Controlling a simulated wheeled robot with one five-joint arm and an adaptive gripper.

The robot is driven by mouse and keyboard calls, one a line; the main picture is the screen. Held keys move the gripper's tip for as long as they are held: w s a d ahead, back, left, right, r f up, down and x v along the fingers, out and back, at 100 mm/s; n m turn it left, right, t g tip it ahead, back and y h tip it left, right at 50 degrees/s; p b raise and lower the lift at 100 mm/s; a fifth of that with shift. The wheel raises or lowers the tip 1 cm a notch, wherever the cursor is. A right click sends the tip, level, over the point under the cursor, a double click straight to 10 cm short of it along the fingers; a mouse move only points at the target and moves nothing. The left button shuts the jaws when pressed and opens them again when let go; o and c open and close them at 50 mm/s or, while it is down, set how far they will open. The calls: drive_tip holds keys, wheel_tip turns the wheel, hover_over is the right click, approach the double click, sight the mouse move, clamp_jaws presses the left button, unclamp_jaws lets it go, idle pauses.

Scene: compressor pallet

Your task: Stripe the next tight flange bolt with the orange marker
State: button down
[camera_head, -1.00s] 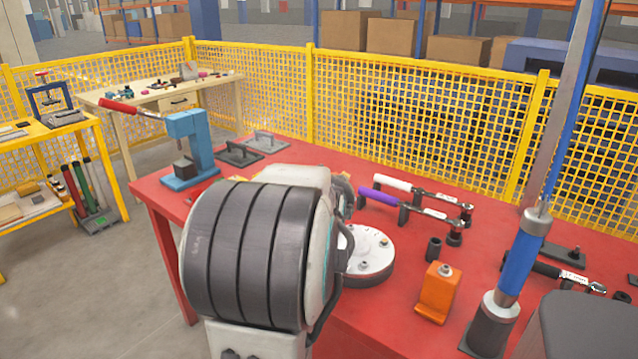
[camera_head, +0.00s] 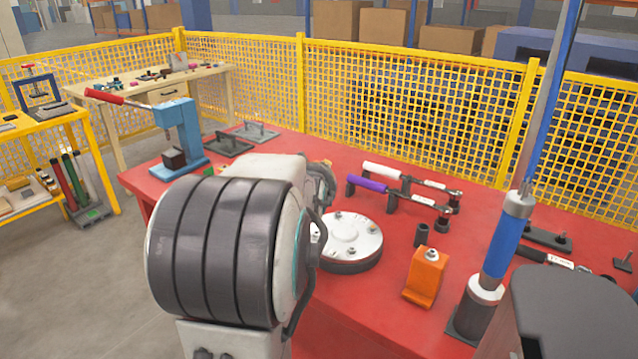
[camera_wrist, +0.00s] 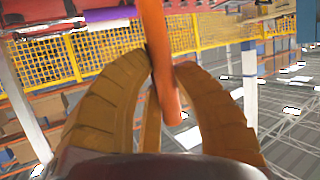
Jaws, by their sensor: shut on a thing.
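My gripper (camera_wrist: 165,78) is shut on the orange marker (camera_wrist: 156,28) in the wrist view; the marker stands between the two tan fingers. In the head view my own arm hides the gripper and marker. The round pale flange (camera_head: 345,262) sits on the red table, right of my arm. No orange stripe can be made out on the bolts at this size. No contact between marker and flange can be seen.
On the red table (camera_head: 385,320) are an orange block (camera_head: 425,278), a black socket (camera_head: 421,235), wrenches with white (camera_head: 383,171) and purple (camera_head: 368,184) handles, and a tall blue cylinder tool (camera_head: 502,245). A blue press (camera_head: 180,135) stands at the left. Yellow mesh fencing (camera_head: 410,110) runs behind.

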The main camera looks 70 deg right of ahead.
drive_tip(key=shift+f+b, duration=0.2)
drive_tip(key=shift+b, duration=0.25)
wheel_tip(320, 180, down, 3)
drive_tip(key=b, duration=0.6)
drive_tip(key=shift+f, duration=0.2)
drive_tip(key=shift+b, duration=0.3)
drive_tip(key=shift+f+b, duration=0.6)
drive_tip(key=shift+f, duration=0.05)
drive_tip(key=shift+r, duration=0.15)
idle(0.5)
drive_tip(key=shift+r+p, duration=1.85)
drive_tip(key=shift+r, duration=0.6)
